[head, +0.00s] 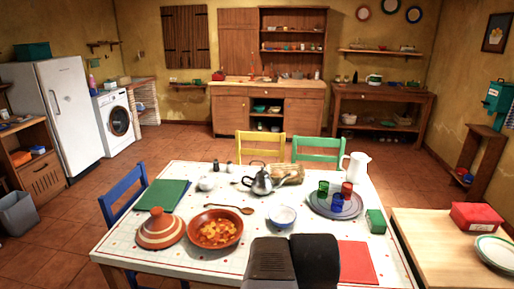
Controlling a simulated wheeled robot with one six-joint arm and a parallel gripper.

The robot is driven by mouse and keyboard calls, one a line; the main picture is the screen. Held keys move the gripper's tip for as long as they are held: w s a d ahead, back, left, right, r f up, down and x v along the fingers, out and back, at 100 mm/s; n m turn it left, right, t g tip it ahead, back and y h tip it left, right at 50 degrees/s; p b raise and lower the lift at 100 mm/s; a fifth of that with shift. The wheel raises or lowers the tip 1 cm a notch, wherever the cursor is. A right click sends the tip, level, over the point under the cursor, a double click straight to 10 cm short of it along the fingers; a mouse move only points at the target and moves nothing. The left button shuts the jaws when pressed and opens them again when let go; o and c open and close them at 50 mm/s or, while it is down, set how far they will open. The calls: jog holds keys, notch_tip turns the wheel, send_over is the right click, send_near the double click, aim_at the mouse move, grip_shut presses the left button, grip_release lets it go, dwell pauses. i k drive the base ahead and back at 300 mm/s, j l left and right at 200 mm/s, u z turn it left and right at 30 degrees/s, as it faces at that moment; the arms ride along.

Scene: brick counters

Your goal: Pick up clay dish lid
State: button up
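The clay dish lid (160,228) is a terracotta cone with a pale patterned band and a small knob on top. It sits upright on the white tablecloth at the near left of the table (195,268). Just right of it is the open clay dish (217,229), holding an orange stew with yellow pieces. The two are close together; I cannot tell whether they touch. Dark parts of my own arm rise at the bottom middle, right of the dish and apart from the lid. No gripper fingers can be made out.
A wooden spoon (230,208) lies behind the dish, and a green folder (162,194) behind the lid. A blue chair (123,196) stands at the table's left edge. A teapot (260,182), white-blue bowl (282,217) and tray of cups (345,212) stand farther right.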

aim_at(162, 230)
jog(key=i+j+z, duration=0.1)
jog(key=j, duration=0.25)
jog(key=i+j+z, duration=0.2)
jog(key=i+j, duration=0.15)
jog(key=j, duration=0.35)
jog(key=i+j+z, duration=0.1)
jog(key=j, duration=0.25)
jog(key=i+j+z, duration=0.1)
jog(key=j, duration=0.25)
jog(key=i+j+z, duration=0.1)
jog(key=j, duration=0.3)
